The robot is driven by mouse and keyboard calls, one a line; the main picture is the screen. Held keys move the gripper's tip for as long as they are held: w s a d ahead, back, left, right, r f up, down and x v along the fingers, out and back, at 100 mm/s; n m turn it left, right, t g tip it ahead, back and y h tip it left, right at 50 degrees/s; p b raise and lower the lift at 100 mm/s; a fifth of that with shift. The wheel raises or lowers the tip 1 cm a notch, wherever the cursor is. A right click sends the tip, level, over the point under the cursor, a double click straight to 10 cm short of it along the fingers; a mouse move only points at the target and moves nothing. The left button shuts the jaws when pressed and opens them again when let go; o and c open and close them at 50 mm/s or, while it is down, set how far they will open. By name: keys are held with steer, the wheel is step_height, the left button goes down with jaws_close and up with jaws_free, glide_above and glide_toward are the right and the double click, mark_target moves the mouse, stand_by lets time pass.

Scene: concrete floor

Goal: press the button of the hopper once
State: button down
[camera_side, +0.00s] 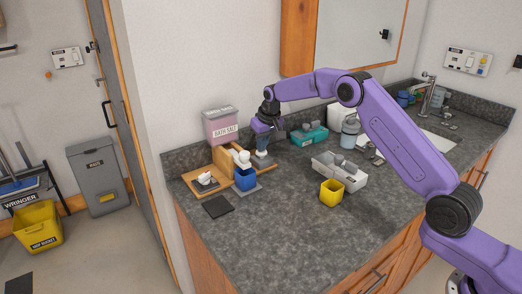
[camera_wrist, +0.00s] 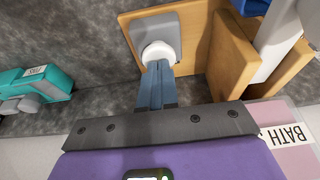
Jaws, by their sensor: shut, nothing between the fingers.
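The hopper is a pink box (camera_side: 221,125) labelled BATH SALT on a wooden stand (camera_side: 223,160); part of the pink box also shows at the right of the wrist view (camera_wrist: 298,158). Its round white button (camera_wrist: 158,51) sits on a grey plate (camera_wrist: 173,27) on the stand's wooden base. My gripper (camera_side: 261,147) points down beside the wooden upright. In the wrist view my gripper (camera_wrist: 159,66) is shut and empty, its fingertips overlapping the button's near edge. I cannot tell whether they touch it or whether the button is pushed in.
A blue cup (camera_side: 245,180) stands in front of the stand. A dark flat pad (camera_side: 217,206), a yellow cup (camera_side: 331,192), a grey divided tray (camera_side: 345,178) and a teal box (camera_side: 311,137) are on the counter. The counter's front is clear.

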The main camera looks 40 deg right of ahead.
steer(key=shift+f, duration=0.4)
steer(key=shift+r, duration=1.25)
steer(key=shift+r, duration=2.5)
